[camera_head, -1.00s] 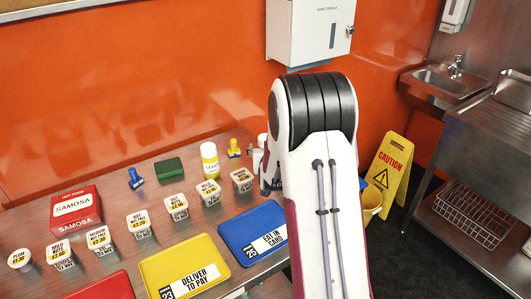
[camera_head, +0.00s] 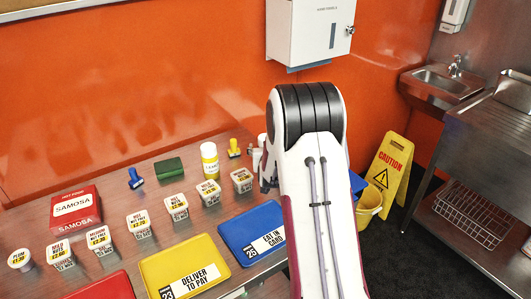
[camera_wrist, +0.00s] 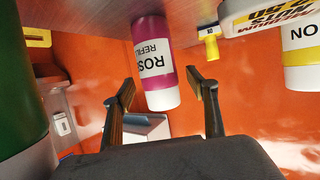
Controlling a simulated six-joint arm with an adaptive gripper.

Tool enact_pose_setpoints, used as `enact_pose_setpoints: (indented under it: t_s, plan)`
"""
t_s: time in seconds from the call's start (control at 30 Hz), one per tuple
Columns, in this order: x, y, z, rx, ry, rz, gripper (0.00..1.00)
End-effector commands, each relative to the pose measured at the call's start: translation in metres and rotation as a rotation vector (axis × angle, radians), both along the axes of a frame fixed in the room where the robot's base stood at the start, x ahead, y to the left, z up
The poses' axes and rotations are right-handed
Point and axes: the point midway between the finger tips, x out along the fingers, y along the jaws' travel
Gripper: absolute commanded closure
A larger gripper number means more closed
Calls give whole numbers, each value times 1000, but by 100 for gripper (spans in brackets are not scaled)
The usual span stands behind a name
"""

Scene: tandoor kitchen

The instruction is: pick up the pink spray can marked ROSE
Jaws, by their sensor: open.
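The pink spray can marked ROSE (camera_wrist: 160,85) shows upside down in the wrist view, with a white label and a magenta band. It lies in line with the gap between the fingers of my gripper (camera_wrist: 162,88). My gripper is open and empty, with a finger on each side of the can in the picture; I cannot tell how far away the can is. In the head view I cannot make out the pink can; my arm hides the table's right end.
In the wrist view a large green cylinder (camera_wrist: 18,95) is close at left. A yellow-and-white can (camera_wrist: 302,55), yellow stamp (camera_wrist: 210,42) and white tub (camera_wrist: 265,16) are at right. In the head view a yellow bottle (camera_head: 210,161), several tubs and a blue tray (camera_head: 253,240) stand left of my arm.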

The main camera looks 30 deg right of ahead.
Motion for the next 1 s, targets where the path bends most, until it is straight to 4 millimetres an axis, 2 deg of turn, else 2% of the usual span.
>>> enact_pose_setpoints:
  t_s: [0.23, 0.77, 0.83, 0.97, 1.0]
  plan:
    - [12, -7, -6, 0, 1, 0, 42]
    - [13, -7, -6, 0, 1, 0, 42]
    - [13, -7, -6, 0, 1, 0, 55]
    - [13, -7, -6, 0, 1, 0, 89]
    - [13, -7, -6, 0, 1, 0, 90]
